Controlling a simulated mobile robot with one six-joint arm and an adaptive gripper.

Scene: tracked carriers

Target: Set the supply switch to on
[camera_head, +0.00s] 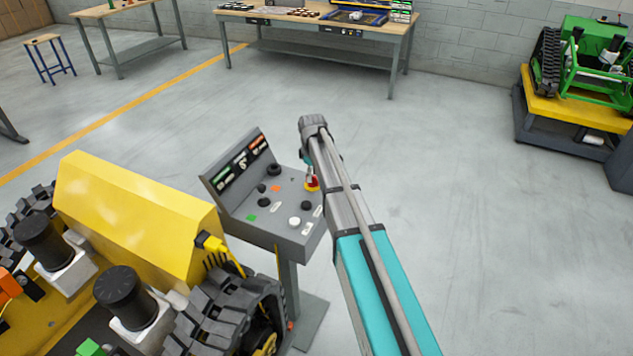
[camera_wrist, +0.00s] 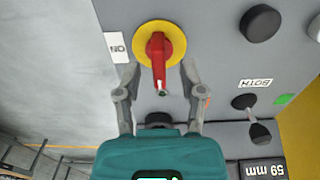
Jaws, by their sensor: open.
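The supply switch (camera_wrist: 157,50) is a red rotary handle on a round yellow disc, on the grey control panel (camera_wrist: 210,45). In the wrist view its handle points down, toward my gripper's body, and a white ON label (camera_wrist: 117,47), seen upside down, lies left of the disc. My gripper (camera_wrist: 160,76) is open, with one finger on each side of the handle's lower end; I cannot tell whether either finger touches it. In the head view the switch (camera_head: 312,184) shows at the panel's right edge, and my arm hides part of that area.
Other knobs, buttons and a toggle lever (camera_wrist: 258,128) sit close by on the panel. A yellow tracked carrier (camera_head: 135,210) stands left of the console. Workbenches (camera_head: 310,25) and a green tracked machine (camera_head: 595,60) stand at the back. The floor behind the console is clear.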

